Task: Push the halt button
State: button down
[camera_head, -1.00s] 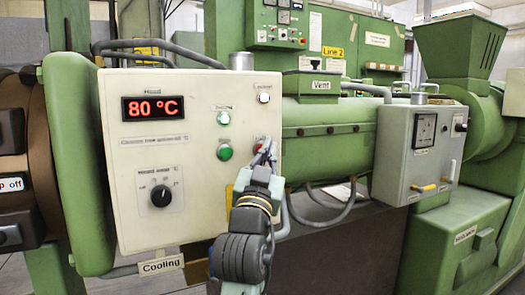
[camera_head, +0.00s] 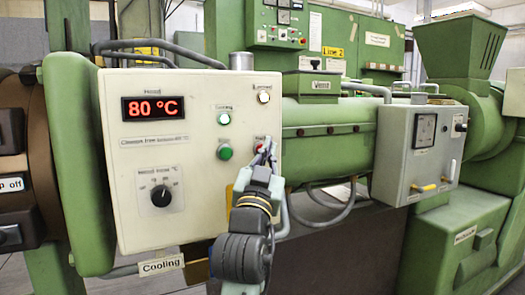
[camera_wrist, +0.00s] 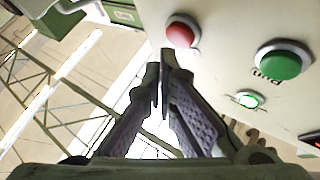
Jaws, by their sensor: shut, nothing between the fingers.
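The red halt button (camera_wrist: 183,34) sits in a pale ring on the cream control panel, at the top of the wrist view. In the head view only a bit of the red button (camera_head: 259,141) shows at the panel's right edge, partly hidden by my gripper. My gripper (camera_wrist: 166,62) is shut and empty. Its fingertips are just below the red button in the wrist view; whether they touch it I cannot tell.
The green button (camera_wrist: 284,60) and a lit green lamp (camera_wrist: 249,100) are beside the red one. The panel (camera_head: 120,215) also has a dial (camera_head: 161,196) and a red display reading 80 °C (camera_head: 154,108). A grey box (camera_head: 408,125) stands to the right.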

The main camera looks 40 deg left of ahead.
jog(key=shift+a, duration=0.1)
jog(key=shift+w+a, duration=0.15)
jog(key=shift+a, duration=0.15)
jog(key=shift+w+a, duration=0.15)
jog(key=shift+a, duration=0.2)
dwell(0.7)
jog(key=shift+d, duration=0.1)
jog(key=shift+s+d, duration=0.3)
jog(key=shift+d, duration=0.35)
jog(key=shift+d, duration=0.1)
jog(key=shift+s+d, duration=0.3)
jog(key=shift+d, duration=0.45)
jog(key=shift+s+d, duration=0.35)
jog(key=shift+d, duration=0.35)
jog(key=shift+s+d, duration=0.3)
jog(key=shift+d, duration=0.45)
